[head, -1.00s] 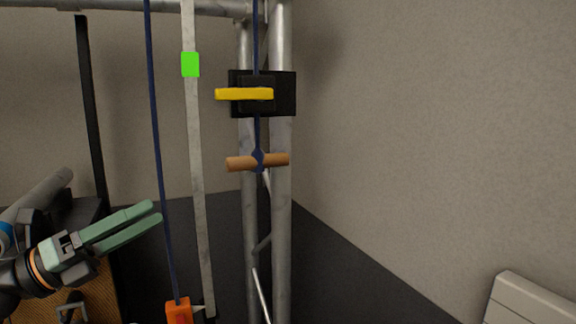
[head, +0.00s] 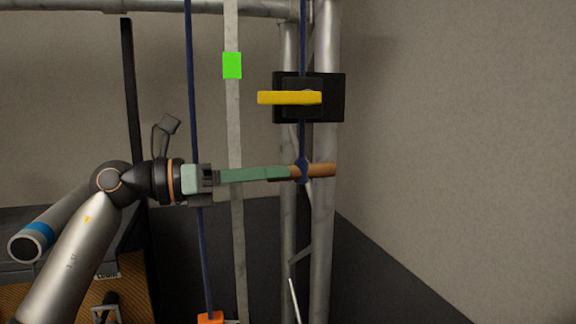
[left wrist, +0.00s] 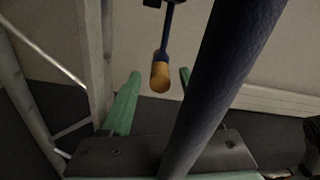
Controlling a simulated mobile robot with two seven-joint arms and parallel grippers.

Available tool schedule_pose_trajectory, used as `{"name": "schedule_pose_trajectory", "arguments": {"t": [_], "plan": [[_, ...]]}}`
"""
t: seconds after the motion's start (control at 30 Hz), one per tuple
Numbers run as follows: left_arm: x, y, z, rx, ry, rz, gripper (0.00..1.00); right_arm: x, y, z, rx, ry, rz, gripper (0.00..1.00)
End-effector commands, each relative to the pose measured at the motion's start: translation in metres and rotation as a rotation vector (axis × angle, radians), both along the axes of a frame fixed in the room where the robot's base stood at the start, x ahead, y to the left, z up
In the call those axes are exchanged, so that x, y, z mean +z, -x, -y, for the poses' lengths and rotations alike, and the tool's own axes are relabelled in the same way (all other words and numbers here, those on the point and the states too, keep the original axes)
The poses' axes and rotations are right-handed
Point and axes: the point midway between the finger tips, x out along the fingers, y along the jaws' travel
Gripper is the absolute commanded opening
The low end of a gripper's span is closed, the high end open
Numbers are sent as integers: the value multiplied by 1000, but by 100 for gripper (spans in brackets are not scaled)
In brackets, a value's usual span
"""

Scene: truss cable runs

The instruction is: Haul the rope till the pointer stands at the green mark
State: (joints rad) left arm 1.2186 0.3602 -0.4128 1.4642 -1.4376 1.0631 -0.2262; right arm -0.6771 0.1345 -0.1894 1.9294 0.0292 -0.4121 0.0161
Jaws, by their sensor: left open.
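The hauling rope (head: 303,50) is dark blue and hangs in front of the truss, with a wooden handle (head: 322,170) knotted at its lower end. My left gripper (head: 291,172) is open at the handle's left part. In the left wrist view the handle (left wrist: 160,76) shows end-on, between and beyond the fingertips (left wrist: 158,78). The green mark (head: 232,65) is high on a pale vertical strip (head: 236,130). An orange block (head: 210,318) hangs on the other blue rope at the bottom edge, well below the mark; its pointer is mostly cut off. My right gripper is out of view.
A black box with a yellow lever (head: 290,98) sits on the truss (head: 325,230) above the handle. The other blue rope (head: 190,90) passes close by my left wrist and crosses the left wrist view (left wrist: 225,70). A brown-fronted cabinet stands lower left.

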Motion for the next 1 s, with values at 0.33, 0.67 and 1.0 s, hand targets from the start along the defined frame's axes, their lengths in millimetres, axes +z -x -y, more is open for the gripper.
{"name": "schedule_pose_trajectory", "arguments": {"t": [0.33,0.67,1.0], "plan": [[0,-11,34,0,0,0,62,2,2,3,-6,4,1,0],[0,-11,35,0,0,0,55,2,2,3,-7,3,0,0],[0,-11,34,0,0,0,16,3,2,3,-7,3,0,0]]}}
